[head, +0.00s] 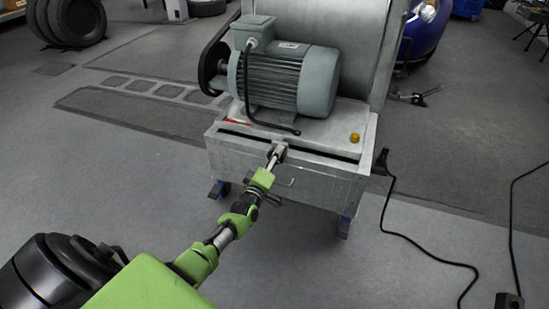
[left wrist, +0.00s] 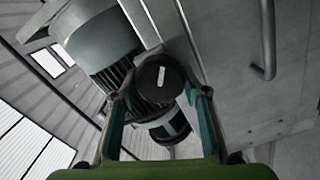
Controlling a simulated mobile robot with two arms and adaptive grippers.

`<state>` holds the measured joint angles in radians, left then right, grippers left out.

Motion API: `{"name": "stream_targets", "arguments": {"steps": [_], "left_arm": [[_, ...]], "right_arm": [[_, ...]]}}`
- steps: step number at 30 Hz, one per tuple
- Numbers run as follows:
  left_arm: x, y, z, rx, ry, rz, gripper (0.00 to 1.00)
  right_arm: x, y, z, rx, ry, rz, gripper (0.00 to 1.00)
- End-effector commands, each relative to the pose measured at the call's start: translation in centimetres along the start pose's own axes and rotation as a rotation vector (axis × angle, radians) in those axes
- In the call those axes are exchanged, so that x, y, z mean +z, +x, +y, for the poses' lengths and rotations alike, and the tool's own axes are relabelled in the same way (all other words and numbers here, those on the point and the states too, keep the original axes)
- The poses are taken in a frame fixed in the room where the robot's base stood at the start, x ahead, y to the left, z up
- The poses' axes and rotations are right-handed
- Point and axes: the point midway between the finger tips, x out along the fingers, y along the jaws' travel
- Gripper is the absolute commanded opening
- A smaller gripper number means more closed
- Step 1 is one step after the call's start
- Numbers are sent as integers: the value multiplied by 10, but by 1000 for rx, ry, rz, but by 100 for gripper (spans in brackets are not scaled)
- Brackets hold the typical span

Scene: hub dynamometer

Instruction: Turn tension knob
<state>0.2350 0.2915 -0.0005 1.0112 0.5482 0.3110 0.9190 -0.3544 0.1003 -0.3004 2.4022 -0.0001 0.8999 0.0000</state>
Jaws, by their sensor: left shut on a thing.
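The tension knob (left wrist: 160,76) is a black round knob with a white pointer mark, seen in the left wrist view. My left gripper (left wrist: 158,92) has one finger on each side of it and is shut on it. In the head view my left gripper (head: 277,153) reaches the front upper edge of the grey machine base (head: 300,172), below the motor. The knob is mostly hidden there behind the fingers. The white mark lies roughly upright in the wrist picture. My right gripper is not in view.
A grey-green finned motor (head: 290,80) sits on the machine base, with a black belt guard (head: 212,65) at its left. A yellow button (head: 354,138) is on the top right. A metal handle (left wrist: 266,40) stands out from the front panel. Black cables (head: 420,250) lie on the floor at right.

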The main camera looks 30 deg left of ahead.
Motion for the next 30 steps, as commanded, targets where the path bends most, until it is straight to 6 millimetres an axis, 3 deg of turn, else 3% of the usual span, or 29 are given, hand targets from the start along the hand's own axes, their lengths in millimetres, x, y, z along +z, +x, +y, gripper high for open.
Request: {"name": "stream_targets", "arguments": {"steps": [1, 2, 3, 17, 23, 30], "left_arm": [[1, -1, -2, -4, 1, -2, 20], [1, -1, -2, -4, 1, -2, 49], [1, -1, -2, -4, 1, -2, 59], [1, -7, -1, -1, 1, -2, 59], [2, -36, -2, -3, 0, -3, 59], [1, -85, -2, -4, 2, -3, 59]], "right_arm": [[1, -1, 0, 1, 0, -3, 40], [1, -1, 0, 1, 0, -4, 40], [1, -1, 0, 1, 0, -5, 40], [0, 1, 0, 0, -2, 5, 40], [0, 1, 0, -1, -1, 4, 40], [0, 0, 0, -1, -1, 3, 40]]}}
